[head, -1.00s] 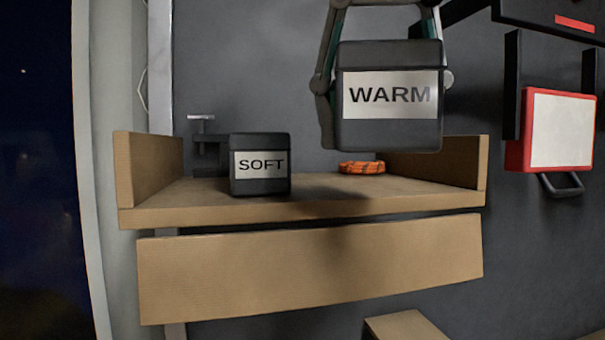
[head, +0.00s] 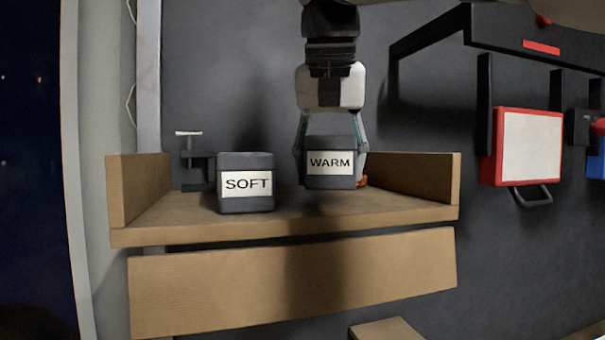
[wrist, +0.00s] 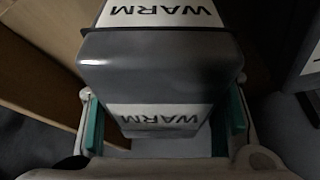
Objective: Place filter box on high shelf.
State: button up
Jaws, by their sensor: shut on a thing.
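A dark grey filter box labelled WARM (head: 331,143) is held in my gripper (head: 330,172), with one finger on each side. In the wrist view the WARM box (wrist: 160,62) fills the space between the green-padded fingers. It is upright over the wooden shelf (head: 400,208), which has low side walls. I cannot tell if its base touches the shelf. A second dark box labelled SOFT (head: 246,200) stands at the shelf's front left, nearer the camera than the WARM box.
An orange ring (head: 362,182) lies mostly hidden behind the WARM box. A dark clamp-like fitting (head: 193,165) stands behind the SOFT box. A red-framed white panel (head: 528,147) hangs on the wall at right. The shelf's right front is clear.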

jog(key=shift+f, duration=0.95)
jog(key=shift+f, duration=0.15)
jog(key=o, duration=1.3)
jog(key=shift+o, duration=0.2)
jog(key=shift+s+r, duration=0.15)
jog(key=shift+r, duration=0.4)
jog(key=v, duration=1.1)
jog(key=shift+a, duration=0.1)
